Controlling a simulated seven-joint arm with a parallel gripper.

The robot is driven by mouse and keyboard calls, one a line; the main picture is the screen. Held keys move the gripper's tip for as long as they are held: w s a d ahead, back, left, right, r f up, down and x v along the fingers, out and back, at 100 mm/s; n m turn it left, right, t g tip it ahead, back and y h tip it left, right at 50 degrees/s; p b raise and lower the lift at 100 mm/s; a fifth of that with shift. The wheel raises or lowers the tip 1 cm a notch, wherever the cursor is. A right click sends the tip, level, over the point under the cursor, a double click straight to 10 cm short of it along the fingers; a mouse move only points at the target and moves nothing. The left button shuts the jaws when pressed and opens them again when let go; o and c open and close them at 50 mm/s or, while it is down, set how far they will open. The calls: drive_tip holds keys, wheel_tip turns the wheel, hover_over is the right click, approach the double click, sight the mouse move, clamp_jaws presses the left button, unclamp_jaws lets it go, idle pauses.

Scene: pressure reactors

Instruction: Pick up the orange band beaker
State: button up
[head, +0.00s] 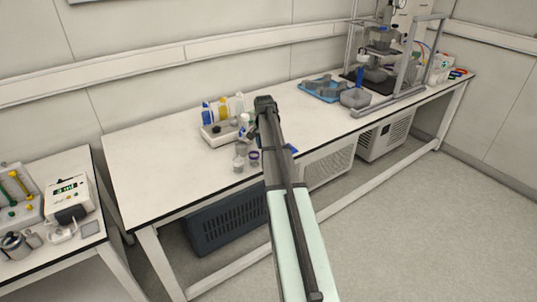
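Two small clear beakers stand near the front edge of the white bench, just left of my arm. One beaker (239,163) looks plain and greyish; the other beaker (253,159) has a purple-blue band. I cannot make out an orange band on either; the beakers are small in the view. My arm reaches in from the bottom over the bench, its dark far end just behind and right of the beakers. My gripper is too small and too much covered by the arm to tell its fingers. Part of the bench behind the arm is hidden.
A white tray (212,141) with bottles stands behind the beakers. A blue tray (322,93) and a framed reactor stand (408,80) are at the right. A side table (110,243) with instruments stands at the left. The bench's left part is clear.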

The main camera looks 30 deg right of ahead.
drive_tip(key=shift+d+f, duration=0.2)
drive_tip(key=shift+f, duration=1.3)
drive_tip(key=c, duration=1)
drive_tip(key=shift+r, duration=0.1)
